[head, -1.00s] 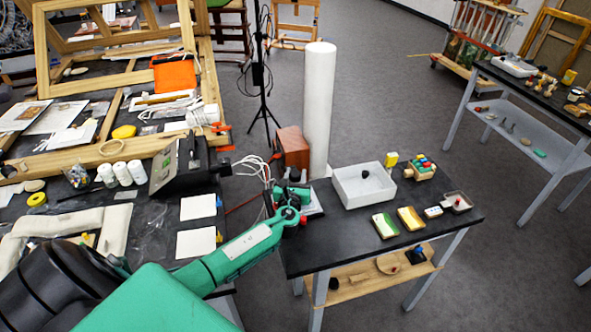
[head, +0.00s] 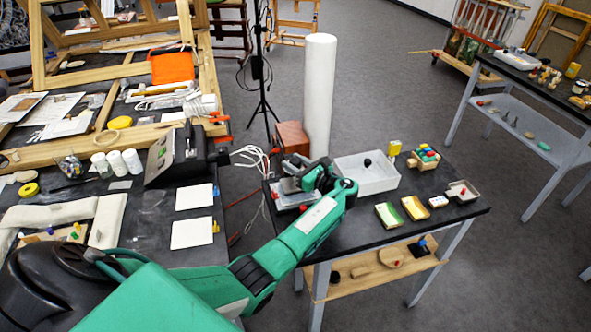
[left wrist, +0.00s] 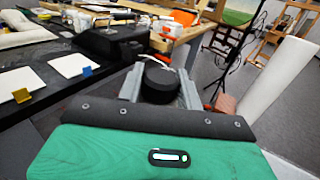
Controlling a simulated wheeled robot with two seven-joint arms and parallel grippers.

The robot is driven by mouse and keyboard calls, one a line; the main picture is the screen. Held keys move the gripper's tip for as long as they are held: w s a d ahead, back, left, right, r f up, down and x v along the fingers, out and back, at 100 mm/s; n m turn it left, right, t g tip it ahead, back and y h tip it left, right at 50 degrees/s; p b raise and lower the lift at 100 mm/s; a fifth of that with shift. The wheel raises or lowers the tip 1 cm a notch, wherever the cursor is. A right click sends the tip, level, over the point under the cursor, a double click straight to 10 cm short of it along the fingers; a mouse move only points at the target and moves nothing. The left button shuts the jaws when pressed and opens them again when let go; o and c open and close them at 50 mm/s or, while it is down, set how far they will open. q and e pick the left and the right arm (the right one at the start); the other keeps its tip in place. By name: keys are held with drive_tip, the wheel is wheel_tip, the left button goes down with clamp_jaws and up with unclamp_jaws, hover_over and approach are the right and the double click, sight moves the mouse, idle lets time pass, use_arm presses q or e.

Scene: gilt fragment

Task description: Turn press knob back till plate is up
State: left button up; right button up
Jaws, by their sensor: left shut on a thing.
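The small press (head: 284,202) stands at the left end of the small black table (head: 345,232), largely covered by my left gripper (head: 290,185). Its pale base and a red bit show below the gripper. In the left wrist view a round black knob (left wrist: 160,84) sits between the two grey fingers of my left gripper (left wrist: 160,90), which is shut on it. The plate and its height are hidden in both views. My right gripper is not in view.
A white tray (head: 379,184) with a dark ball (head: 367,162) stands right of my left wrist. A green-and-cream block (head: 389,215) lies in front of it. A tall white cylinder (head: 319,95) and a reddish-brown box (head: 292,138) stand behind the press.

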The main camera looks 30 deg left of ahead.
use_arm(q)
drive_tip(key=n+g+b, duration=0.2)
drive_tip(key=g, duration=0.2)
drive_tip(key=n+g+b, duration=0.3)
drive_tip(key=shift+f+g+b, duration=0.2)
drive_tip(key=shift+g+b, duration=0.15)
drive_tip(key=shift+g, duration=0.05)
drive_tip(key=shift+r+n+g+h+b, duration=0.2)
drive_tip(key=shift+n+g+h+b, duration=0.65)
drive_tip(key=shift+g, duration=0.65)
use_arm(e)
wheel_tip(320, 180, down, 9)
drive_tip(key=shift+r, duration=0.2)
use_arm(q)
drive_tip(key=o, duration=1)
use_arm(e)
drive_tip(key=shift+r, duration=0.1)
